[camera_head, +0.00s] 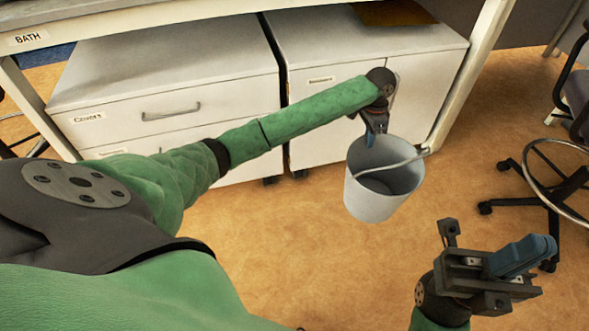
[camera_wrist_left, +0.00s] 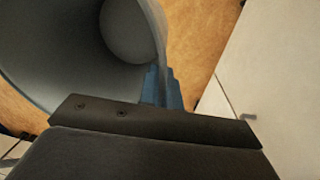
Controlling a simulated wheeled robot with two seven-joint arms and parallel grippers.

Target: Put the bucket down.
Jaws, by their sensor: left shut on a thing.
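The bucket (camera_head: 372,201) is pale grey with a light handle lying across its open top. In the head view it is right of the middle, in front of the white cabinets. My left gripper (camera_head: 371,138) is shut on the bucket's far rim, and its blue fingers (camera_wrist_left: 163,88) pinch the wall in the left wrist view. The bucket's inside (camera_wrist_left: 75,60) looks empty there. I cannot tell whether its base touches the floor. My right gripper (camera_head: 502,268) is at the lower right, apart from the bucket; the gap between its fingers is not clear.
White drawer cabinets (camera_head: 165,95) stand under the bench labelled BATH (camera_head: 120,12), close behind the bucket. A wheeled chair (camera_head: 545,190) stands at the right. The tan floor (camera_head: 300,250) around the bucket is clear.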

